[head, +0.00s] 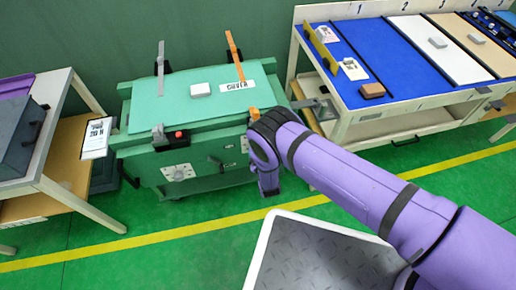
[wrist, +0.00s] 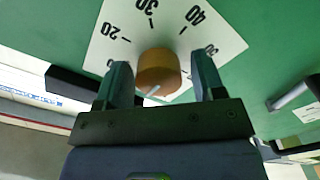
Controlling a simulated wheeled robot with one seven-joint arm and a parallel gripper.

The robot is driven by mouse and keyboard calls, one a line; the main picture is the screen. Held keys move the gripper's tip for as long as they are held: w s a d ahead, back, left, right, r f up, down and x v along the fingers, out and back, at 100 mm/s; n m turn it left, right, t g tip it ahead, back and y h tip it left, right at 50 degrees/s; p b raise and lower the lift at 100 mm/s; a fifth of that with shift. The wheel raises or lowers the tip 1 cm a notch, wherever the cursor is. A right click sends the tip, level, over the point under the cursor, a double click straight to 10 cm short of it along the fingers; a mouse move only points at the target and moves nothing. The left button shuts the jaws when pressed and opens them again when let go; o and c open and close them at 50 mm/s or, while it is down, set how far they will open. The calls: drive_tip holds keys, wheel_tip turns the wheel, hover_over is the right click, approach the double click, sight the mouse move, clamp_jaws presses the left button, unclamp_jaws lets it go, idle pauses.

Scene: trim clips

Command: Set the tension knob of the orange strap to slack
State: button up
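The orange strap (head: 235,58) lies over the right side of the green case on the cart, with its lower orange end (head: 254,113) at the front edge. In the wrist view an orange-brown knob (wrist: 158,68) stands on a white dial plate (wrist: 222,38) marked 20, 30 and 40; other marks are partly hidden. A pale line shows on the knob's lower side. My gripper (wrist: 163,80) is open, one finger on each side of the knob, with visible gaps. In the head view my purple arm hides this knob, and my gripper (head: 268,185) is at the cart's front right.
A grey strap (head: 160,68), a red button (head: 179,134) and another dial plate (head: 178,172) are on the cart's left side. A blue-topped workbench (head: 375,60) stands right, a table (head: 60,150) left.

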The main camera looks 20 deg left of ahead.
drive_tip(key=shift+o, duration=0.3)
drive_tip(key=v, duration=1)
drive_tip(key=shift+s, duration=0.35)
drive_tip(key=shift+d, duration=0.15)
